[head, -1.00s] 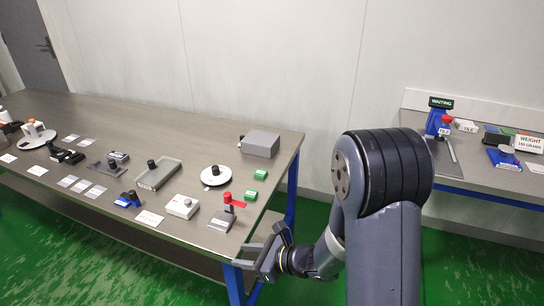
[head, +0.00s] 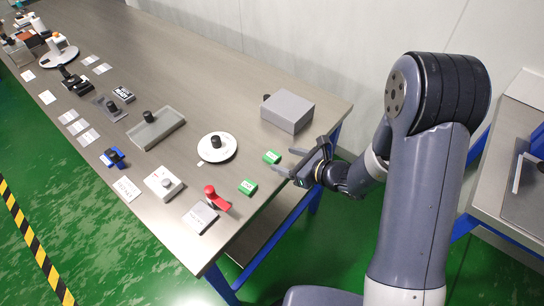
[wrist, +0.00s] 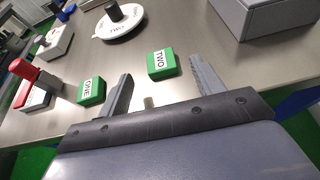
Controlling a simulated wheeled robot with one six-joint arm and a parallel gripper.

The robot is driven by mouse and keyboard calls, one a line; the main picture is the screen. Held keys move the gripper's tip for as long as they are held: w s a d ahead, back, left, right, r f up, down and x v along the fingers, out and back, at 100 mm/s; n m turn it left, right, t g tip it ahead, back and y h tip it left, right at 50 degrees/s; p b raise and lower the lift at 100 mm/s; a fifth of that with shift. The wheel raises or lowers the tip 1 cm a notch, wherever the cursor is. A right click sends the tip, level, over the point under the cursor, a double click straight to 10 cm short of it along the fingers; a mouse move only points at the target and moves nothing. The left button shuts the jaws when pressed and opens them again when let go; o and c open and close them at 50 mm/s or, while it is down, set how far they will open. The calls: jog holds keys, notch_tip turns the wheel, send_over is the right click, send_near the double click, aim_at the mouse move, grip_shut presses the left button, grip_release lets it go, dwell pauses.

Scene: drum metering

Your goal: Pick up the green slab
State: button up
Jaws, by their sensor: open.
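Two small green slabs lie on the grey workbench near its right edge. One, labelled TWO (head: 271,157), also shows in the wrist view (wrist: 162,64), just ahead of the gap between my fingers. The other, labelled ONE (head: 248,187), shows in the wrist view (wrist: 91,92) to the left of my left finger. My gripper (head: 293,166) is open and empty at the bench's right edge, with its fingers pointing towards slab TWO and apart from it. Both fingers (wrist: 160,78) show in the wrist view with bare bench between them.
A grey box (head: 288,111) stands behind slab TWO. A white round dial with a black knob (head: 217,148) lies to the left. A red-handled block (head: 201,217) sits near the front corner. A second bench (head: 487,190) stands at the right.

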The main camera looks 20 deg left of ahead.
aim_at(270, 155)
jog(key=shift+p+x, duration=0.5)
jog(key=shift+x, duration=1.85)
jog(key=shift+f, duration=0.15)
jog(key=c, duration=1)
jog(key=shift+c, duration=0.2)
